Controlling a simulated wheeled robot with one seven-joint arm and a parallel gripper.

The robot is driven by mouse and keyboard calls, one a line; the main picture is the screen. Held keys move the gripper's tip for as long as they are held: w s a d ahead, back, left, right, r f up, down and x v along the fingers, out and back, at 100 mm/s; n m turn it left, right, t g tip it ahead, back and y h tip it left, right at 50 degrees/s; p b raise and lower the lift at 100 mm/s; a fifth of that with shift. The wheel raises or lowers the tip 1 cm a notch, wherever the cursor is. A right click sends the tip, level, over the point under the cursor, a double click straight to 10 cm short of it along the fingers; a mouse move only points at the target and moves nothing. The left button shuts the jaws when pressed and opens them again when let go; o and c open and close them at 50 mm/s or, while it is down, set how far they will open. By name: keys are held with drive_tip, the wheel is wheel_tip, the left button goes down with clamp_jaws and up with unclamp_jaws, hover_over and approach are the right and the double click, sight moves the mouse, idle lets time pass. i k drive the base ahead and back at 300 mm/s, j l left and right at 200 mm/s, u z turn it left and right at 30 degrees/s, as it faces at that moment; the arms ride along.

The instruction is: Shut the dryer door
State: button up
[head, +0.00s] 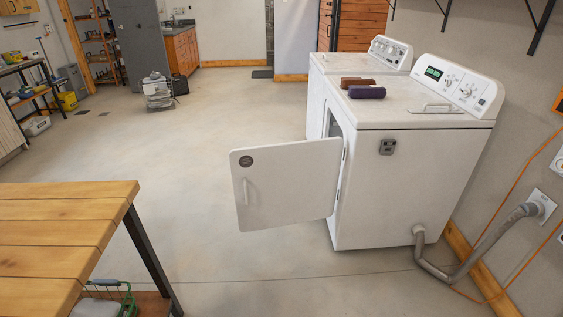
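The white dryer (420,185) stands on the right against the wall, with a control panel (459,85) and a lit green display on top. Its white door (290,190) is swung wide open toward the left, hinged at the dryer's front edge. A handle (247,192) and a dark round spot show near the door's free edge. The dryer opening (335,128) is mostly hidden behind the door and the side panel. My gripper is not in view.
A second white machine (318,85) stands behind the dryer. Two rolled cloths (366,92) lie on the dryer top. A wooden table (60,230) fills the lower left. A grey hose (470,258) runs to the wall. Concrete floor between table and door is clear.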

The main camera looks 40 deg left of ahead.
sight(273, 185)
drive_tip(key=i+l+u, duration=0.1)
drive_tip(key=i+u, duration=0.35)
drive_tip(key=i+l+u, duration=0.2)
drive_tip(key=i+u, duration=0.25)
drive_tip(key=i+l+u, duration=0.25)
drive_tip(key=u, duration=0.25)
drive_tip(key=i+j, duration=1.1)
drive_tip(key=j, duration=0.15)
